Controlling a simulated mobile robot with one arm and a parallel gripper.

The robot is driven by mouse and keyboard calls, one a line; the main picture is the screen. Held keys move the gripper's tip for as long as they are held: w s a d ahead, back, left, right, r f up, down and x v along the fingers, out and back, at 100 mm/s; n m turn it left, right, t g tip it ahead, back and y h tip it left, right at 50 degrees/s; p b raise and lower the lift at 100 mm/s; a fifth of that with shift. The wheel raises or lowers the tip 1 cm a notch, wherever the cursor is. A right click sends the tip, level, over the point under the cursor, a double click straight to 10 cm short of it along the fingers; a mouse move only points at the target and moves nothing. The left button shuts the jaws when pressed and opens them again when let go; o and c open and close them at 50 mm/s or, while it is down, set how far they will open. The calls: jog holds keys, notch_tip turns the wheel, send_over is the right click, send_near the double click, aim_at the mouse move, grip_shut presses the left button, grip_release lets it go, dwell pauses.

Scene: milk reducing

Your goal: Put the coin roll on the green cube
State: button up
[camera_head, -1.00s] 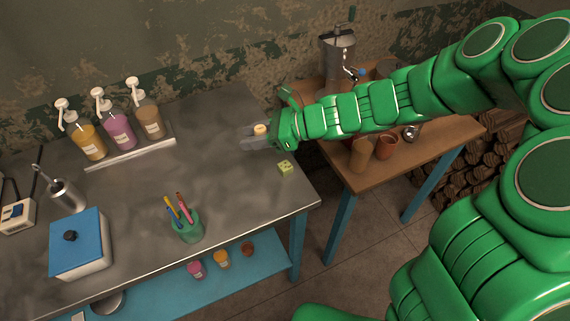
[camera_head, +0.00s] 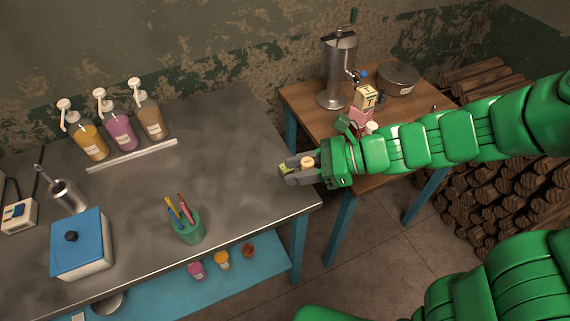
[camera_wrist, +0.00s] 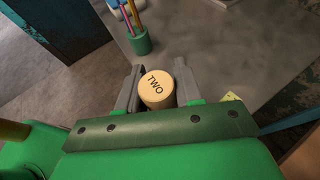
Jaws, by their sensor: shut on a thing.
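The coin roll (camera_head: 307,162) is a short pale-orange cylinder held between the grey fingers of my gripper (camera_head: 291,170). In the wrist view the coin roll (camera_wrist: 157,91) shows its round end marked "TWO" between both fingers. The small yellow-green cube (camera_head: 283,168) sits on the grey table near its right edge, just by my fingertips and partly hidden by them. In the wrist view only a sliver of the green cube (camera_wrist: 231,96) shows, beside the right finger. I cannot tell the gap in height between roll and cube.
A green pen cup (camera_head: 188,228) stands towards the table's front, left of my gripper. A blue-lidded box (camera_head: 80,240) is at left. The wooden side table (camera_head: 300,97) holds a metal urn (camera_head: 338,75). The table's middle is clear.

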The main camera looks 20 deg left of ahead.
jog(key=w+a+f, duration=0.4)
jog(key=w+a, duration=0.1)
jog(key=w, duration=0.2)
send_over(280, 166)
jog(key=f, duration=0.5)
jog(key=shift+s+d+f, duration=0.1)
jog(key=shift+s+d, duration=0.1)
jog(key=shift+s, duration=0.05)
jog(key=shift+w+a+f, duration=0.2)
jog(key=shift+f, duration=1.65)
jog(key=shift+f, duration=0.2)
jog(key=o, duration=1.1)
jog(key=shift+r, duration=0.1)
